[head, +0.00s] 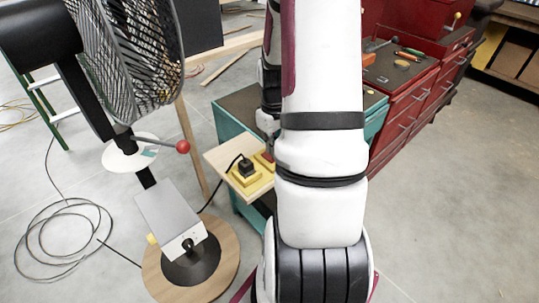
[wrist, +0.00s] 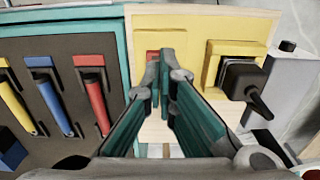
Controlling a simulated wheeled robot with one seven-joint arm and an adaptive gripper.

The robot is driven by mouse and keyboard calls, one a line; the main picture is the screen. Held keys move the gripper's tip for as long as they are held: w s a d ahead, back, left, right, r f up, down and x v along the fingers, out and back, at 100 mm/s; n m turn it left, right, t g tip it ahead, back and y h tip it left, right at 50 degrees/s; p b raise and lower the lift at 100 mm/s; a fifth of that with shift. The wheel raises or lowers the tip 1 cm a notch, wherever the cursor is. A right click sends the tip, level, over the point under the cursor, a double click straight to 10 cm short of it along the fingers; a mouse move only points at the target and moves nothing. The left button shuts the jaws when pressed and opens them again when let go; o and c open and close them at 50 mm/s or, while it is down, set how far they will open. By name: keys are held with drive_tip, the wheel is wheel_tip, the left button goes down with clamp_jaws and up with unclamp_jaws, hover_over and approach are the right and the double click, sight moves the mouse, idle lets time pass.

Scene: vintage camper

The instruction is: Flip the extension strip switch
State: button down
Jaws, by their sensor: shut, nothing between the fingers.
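The extension strip is a pale wooden board (head: 222,158) with yellow blocks on it, and it also shows in the wrist view (wrist: 258,22). A black plug (wrist: 243,78) sits in the yellow socket (wrist: 216,56) on the right; the plug shows in the head view too (head: 245,166). A red switch (wrist: 152,54) on the other yellow block is mostly hidden behind my fingers. My gripper (wrist: 168,66) is shut and empty, its green fingertips over the switch area. I cannot tell whether they touch the switch, or which way it is set.
The strip rests on a teal cabinet (head: 240,101). Several coloured-handled tools, one red (wrist: 96,100), lie left of my fingers in the wrist view. A fan (head: 135,60) on a round wooden base (head: 225,262) stands at left. Red drawers (head: 395,112) stand at right. A cable (head: 50,205) coils on the floor.

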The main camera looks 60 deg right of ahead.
drive_tip(key=shift+f+b, duration=0.4)
drive_tip(key=shift+f, duration=0.75)
idle(1.0)
drive_tip(key=shift+r+p, duration=2.3)
drive_tip(key=shift+r, duration=1.25)
